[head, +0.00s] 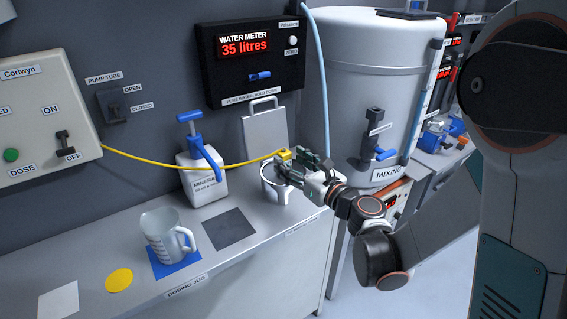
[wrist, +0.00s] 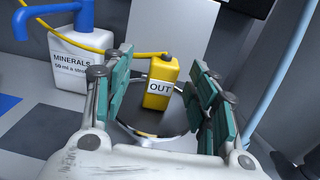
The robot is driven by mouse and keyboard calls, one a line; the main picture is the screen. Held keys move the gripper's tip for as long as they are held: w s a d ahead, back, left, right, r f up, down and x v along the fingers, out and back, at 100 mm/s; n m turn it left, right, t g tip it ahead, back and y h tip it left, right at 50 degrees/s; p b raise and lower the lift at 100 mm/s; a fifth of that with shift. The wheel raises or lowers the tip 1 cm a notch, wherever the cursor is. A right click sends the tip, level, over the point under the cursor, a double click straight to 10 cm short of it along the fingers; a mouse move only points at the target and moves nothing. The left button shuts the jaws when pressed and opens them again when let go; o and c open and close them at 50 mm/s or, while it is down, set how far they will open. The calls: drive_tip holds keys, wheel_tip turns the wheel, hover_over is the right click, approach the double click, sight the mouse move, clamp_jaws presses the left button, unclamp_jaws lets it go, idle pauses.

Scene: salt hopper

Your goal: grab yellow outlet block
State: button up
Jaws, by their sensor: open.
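The yellow outlet block (wrist: 161,82), labelled OUT, stands upright between my open fingers in the wrist view, a little beyond their tips. A yellow tube joins its top from the left. In the head view only the top of the yellow block (head: 284,154) shows, behind my gripper (head: 297,168); the rest is hidden. My gripper (wrist: 160,108) is open, with one green-padded finger on each side of the block and gaps between. A round silvery vessel (head: 274,190) sits under the block. I cannot tell whether the block touches it.
A white minerals bottle (head: 203,180) with a blue pump stands left of my gripper. The yellow tube (head: 150,158) runs from the Corlwyn panel (head: 45,115). A measuring jug (head: 166,236) stands on a blue square. The mixing tank (head: 375,85) is close on the right.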

sight(287, 157)
drive_tip(key=b+x, duration=0.1)
drive_tip(key=x, duration=0.4)
drive_tip(key=shift+w+d+f, duration=0.1)
drive_tip(key=shift+w+d, duration=0.1)
drive_tip(key=c, duration=1.2)
